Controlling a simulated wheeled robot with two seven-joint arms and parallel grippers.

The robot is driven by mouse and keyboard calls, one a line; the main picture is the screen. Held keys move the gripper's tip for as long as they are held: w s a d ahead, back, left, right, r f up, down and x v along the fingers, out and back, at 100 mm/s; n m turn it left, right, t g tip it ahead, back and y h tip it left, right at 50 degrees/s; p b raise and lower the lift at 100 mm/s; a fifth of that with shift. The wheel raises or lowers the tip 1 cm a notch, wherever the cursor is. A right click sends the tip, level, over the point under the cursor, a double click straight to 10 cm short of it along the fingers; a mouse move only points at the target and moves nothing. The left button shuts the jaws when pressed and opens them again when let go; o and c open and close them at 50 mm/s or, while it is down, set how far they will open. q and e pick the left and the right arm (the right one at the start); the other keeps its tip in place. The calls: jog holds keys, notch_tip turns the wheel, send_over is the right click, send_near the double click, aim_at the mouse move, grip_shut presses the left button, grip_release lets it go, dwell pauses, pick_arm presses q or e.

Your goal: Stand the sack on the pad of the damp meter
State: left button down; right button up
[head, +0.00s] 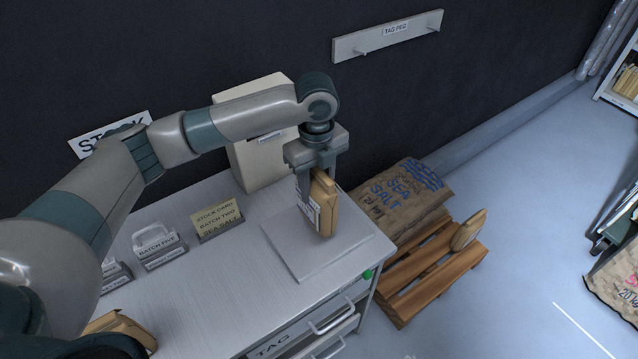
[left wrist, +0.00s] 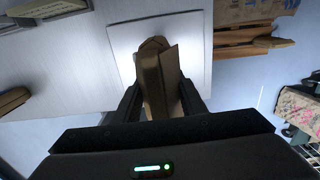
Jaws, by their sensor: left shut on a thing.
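My left gripper (head: 314,174) is shut on a small tan sack (head: 325,210) and holds it upright over the pad (head: 298,262) of the damp meter. The pad is a pale square plate on the right end of the white bench. In the left wrist view the sack (left wrist: 152,75) stands between the two dark fingers, with the pad (left wrist: 193,32) behind it. I cannot tell whether the sack's base touches the pad. The meter's pale upright housing (head: 255,165) stands behind the pad. My right gripper is not in view.
Stock cards (head: 217,220) stand on the bench left of the pad. Another tan sack (head: 122,325) lies at the bench's front left. Right of the bench, a wooden pallet (head: 412,285) bears large sea salt sacks (head: 400,195) and a small tan one (head: 468,231).

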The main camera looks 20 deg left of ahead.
pick_arm(q)
jog(key=shift+f+p, duration=0.85)
jog(key=shift+f, duration=1.05)
jog(key=c, duration=1.1)
grip_release()
jog(key=shift+f, duration=0.15)
